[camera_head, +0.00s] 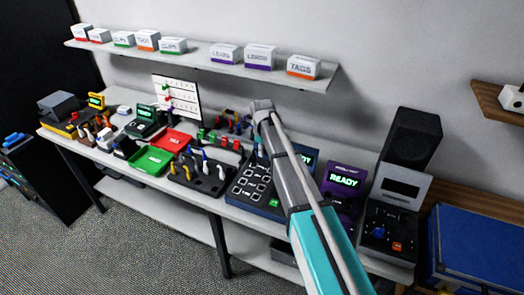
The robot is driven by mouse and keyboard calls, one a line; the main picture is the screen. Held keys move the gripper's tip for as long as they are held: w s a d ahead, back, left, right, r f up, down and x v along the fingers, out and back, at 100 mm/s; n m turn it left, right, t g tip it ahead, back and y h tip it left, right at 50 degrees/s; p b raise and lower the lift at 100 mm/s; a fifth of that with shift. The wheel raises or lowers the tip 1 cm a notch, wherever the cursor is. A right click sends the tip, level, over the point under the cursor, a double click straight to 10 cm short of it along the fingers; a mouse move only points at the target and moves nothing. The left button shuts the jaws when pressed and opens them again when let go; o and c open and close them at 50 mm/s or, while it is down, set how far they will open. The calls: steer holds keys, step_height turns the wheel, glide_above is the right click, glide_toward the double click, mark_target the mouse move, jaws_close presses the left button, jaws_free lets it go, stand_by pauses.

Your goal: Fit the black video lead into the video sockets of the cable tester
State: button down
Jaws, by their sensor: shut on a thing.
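My arm reaches up from the bottom of the head view and bends at its wrist near the back wall. My gripper's fingers are hidden behind the arm, so what they hold does not show. A dark blue device with a grid of sockets (252,188), which looks like the cable tester, stands on the bench just left of my arm. It has a green button at its front, and a lit screen (305,157) shows behind my arm. I cannot make out the black video lead.
A purple unit reading READY (343,180) and a grey unit with a dark panel (392,222) stand right of my arm. Left are a black rack of plugs (205,180), a green tray (152,160) and a red tray (172,140). A shelf of labelled boxes (200,57) hangs above.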

steer(key=shift+f+b, duration=0.9)
steer(key=shift+f, duration=0.05)
stand_by(2.0)
steer(key=c, duration=0.5)
jaws_free()
steer(key=o, duration=0.5)
steer(key=shift+r, duration=0.15)
steer(key=shift+r+p, duration=3.9)
steer(key=shift+p, duration=0.15)
